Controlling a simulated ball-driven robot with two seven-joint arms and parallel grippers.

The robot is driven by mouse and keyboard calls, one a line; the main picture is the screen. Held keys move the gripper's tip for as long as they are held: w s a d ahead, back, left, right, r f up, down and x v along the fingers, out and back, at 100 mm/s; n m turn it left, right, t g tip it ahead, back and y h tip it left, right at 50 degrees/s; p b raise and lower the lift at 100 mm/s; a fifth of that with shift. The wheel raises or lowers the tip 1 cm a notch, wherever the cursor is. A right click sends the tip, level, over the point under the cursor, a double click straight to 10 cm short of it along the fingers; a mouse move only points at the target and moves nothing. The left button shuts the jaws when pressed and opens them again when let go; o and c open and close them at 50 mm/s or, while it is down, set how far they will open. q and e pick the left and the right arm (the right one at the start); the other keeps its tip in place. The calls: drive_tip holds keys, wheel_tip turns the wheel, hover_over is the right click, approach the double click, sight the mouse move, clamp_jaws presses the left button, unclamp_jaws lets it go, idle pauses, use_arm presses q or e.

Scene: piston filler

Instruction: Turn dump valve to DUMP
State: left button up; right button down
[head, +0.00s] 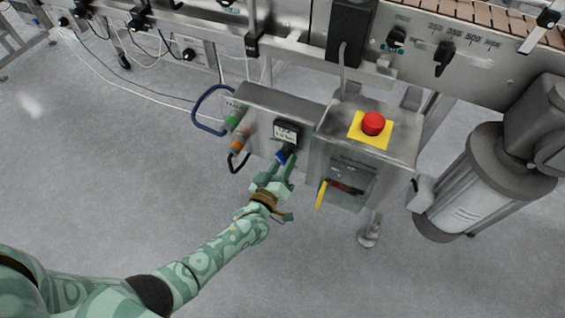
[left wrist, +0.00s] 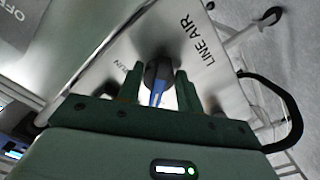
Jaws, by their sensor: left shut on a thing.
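The dump valve shows as a dark round knob with a blue handle (head: 281,155) on the front of a steel panel, just below a small display. In the left wrist view the blue handle (left wrist: 158,98) stands between the two fingers, with "LINE AIR" printed to its right and small lettering that looks like "RUN" to its left. My left gripper (head: 286,160) is shut on this handle, and its fingers (left wrist: 160,86) flank it. The fingers hide part of the knob, and no DUMP mark is readable. My right gripper is not in view.
Right of the panel stands a steel box with a red emergency button (head: 373,123) and a yellow-handled switch (head: 321,194). A large motor (head: 470,190) stands at right. The floor in front is clear.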

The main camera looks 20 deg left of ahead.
use_arm(q)
drive_tip(key=shift+n, duration=0.6)
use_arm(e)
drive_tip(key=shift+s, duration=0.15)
use_arm(q)
drive_tip(key=shift+f, duration=0.1)
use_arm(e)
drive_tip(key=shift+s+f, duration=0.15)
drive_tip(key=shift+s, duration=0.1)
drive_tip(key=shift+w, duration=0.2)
use_arm(q)
drive_tip(key=o, duration=1)
drive_tip(key=shift+c, duration=0.2)
drive_tip(key=shift+o, duration=0.2)
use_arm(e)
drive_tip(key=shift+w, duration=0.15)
use_arm(q)
drive_tip(key=shift+s, duration=0.1)
drive_tip(key=s+p, duration=0.5)
drive_tip(key=s, duration=1.1)
drive_tip(key=shift+a, duration=0.25)
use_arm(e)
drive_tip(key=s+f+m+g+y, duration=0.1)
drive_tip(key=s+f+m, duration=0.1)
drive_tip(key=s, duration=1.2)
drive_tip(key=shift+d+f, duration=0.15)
